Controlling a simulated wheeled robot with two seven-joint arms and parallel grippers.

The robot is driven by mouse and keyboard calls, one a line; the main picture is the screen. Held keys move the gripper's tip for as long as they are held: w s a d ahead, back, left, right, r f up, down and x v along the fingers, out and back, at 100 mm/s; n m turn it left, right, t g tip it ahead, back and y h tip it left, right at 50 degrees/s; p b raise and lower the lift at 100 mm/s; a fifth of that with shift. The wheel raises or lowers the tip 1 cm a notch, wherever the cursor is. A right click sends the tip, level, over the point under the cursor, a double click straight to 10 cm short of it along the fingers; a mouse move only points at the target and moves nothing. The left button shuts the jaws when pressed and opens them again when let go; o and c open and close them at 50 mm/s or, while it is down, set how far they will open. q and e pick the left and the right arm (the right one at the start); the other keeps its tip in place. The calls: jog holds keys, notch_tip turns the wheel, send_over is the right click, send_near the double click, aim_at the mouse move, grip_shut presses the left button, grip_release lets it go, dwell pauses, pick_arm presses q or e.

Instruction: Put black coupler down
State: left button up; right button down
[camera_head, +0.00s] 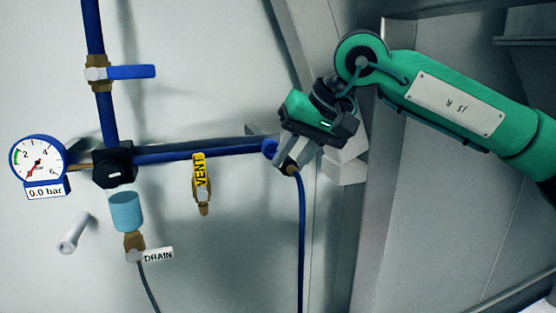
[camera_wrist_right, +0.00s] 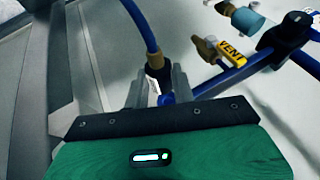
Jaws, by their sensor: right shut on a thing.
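My right gripper (camera_head: 293,160) comes in from the right in the head view and points down and left. It is shut on the black coupler (camera_head: 290,168), a small dark and brass fitting at the top end of a blue hose (camera_head: 302,235). In the right wrist view the coupler (camera_wrist_right: 158,70) sits between the two grey fingers of my right gripper (camera_wrist_right: 158,84), partly hidden by them. The coupler is close to the blue end of the horizontal pipe (camera_head: 270,148); I cannot tell whether they touch. My left gripper is not in view.
A pressure gauge (camera_head: 37,163) reading 0.0 bar, a black fitting (camera_head: 113,165), a yellow VENT valve (camera_head: 200,180), a DRAIN valve (camera_head: 134,247) under a light-blue bowl (camera_head: 126,211) and a blue-handled valve (camera_head: 130,72) stand left. A grey metal post (camera_head: 375,220) rises right of the hose.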

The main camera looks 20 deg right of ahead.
dwell(0.3)
notch_tip(320, 180, down, 20)
jog(key=n+g, duration=0.1)
jog(key=n, duration=0.1)
jog(key=s+d+f, duration=0.2)
jog(key=f, duration=0.6)
jog(key=s+d+f, duration=0.2)
jog(key=f, duration=0.6)
jog(key=shift+s, duration=0.35)
